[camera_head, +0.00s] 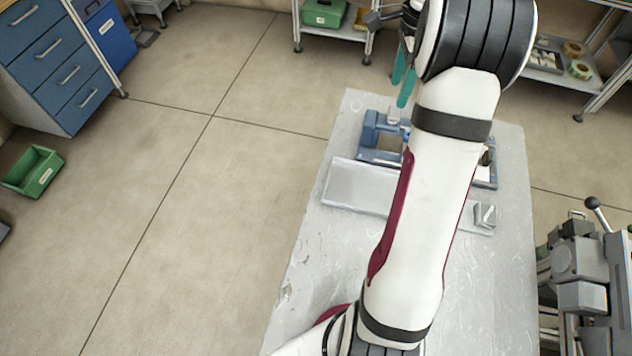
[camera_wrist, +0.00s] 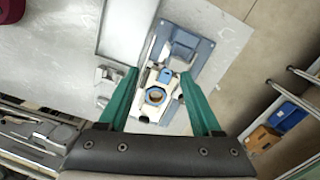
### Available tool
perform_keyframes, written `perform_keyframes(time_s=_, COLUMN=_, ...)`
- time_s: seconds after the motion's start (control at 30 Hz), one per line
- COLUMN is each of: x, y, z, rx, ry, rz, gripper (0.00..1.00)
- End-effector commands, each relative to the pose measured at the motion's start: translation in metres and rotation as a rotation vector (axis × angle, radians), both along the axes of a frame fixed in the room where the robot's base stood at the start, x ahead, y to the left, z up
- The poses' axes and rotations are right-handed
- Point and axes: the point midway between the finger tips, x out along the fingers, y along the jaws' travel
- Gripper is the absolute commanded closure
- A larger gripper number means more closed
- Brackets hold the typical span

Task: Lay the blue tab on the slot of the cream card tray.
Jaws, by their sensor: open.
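My gripper (camera_wrist: 158,82) is open, its two teal fingers spread above the work fixture. It also shows in the head view (camera_head: 403,78), at the top beside my arm. Between the fingers in the wrist view lies a cream part (camera_wrist: 148,111), which seems to be the card tray. A round ring with a dark blue rim and orange inside (camera_wrist: 155,96) sits on it. A small blue piece (camera_wrist: 165,76), perhaps the blue tab, lies just beyond the ring. I cannot make out the slot. In the head view my arm hides most of this.
A blue-grey fixture (camera_wrist: 183,46) stands on the grey table; it also shows in the head view (camera_head: 373,133). A shallow grey tray (camera_head: 358,187) lies in front of it. A small metal block (camera_head: 485,214) is at the right. The table's near left is bare.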

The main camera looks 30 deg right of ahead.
Motion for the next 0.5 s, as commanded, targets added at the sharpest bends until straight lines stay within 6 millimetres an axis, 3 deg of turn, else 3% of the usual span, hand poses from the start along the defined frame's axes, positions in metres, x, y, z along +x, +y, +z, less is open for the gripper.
perform_keyframes(time_s=0.03, x=0.001, y=0.056, z=0.021, rx=0.008, ry=-0.015, rz=0.181, gripper=0.34)
perform_keyframes(time_s=0.07, x=-0.005, y=0.093, z=0.030, rx=0.016, ry=-0.023, rz=0.310, gripper=0.34)
perform_keyframes(time_s=0.1, x=-0.019, y=0.142, z=0.040, rx=0.027, ry=-0.035, rz=0.487, gripper=0.34)
perform_keyframes(time_s=0.17, x=-0.053, y=0.209, z=0.045, rx=0.046, ry=-0.054, rz=0.754, gripper=0.34)
perform_keyframes(time_s=0.2, x=-0.081, y=0.246, z=0.044, rx=0.057, ry=-0.065, rz=0.923, gripper=0.34)
perform_keyframes(time_s=0.23, x=-0.103, y=0.268, z=0.040, rx=0.066, ry=-0.074, rz=1.039, gripper=0.34)
perform_keyframes(time_s=0.3, x=-0.149, y=0.305, z=0.026, rx=0.084, ry=-0.092, rz=1.272, gripper=0.34)
perform_keyframes(time_s=0.4, x=-0.194, y=0.329, z=0.008, rx=0.104, ry=-0.109, rz=1.482, gripper=0.34)
perform_keyframes(time_s=0.5, x=-0.211, y=0.336, z=-0.001, rx=0.111, ry=-0.117, rz=1.567, gripper=0.34)
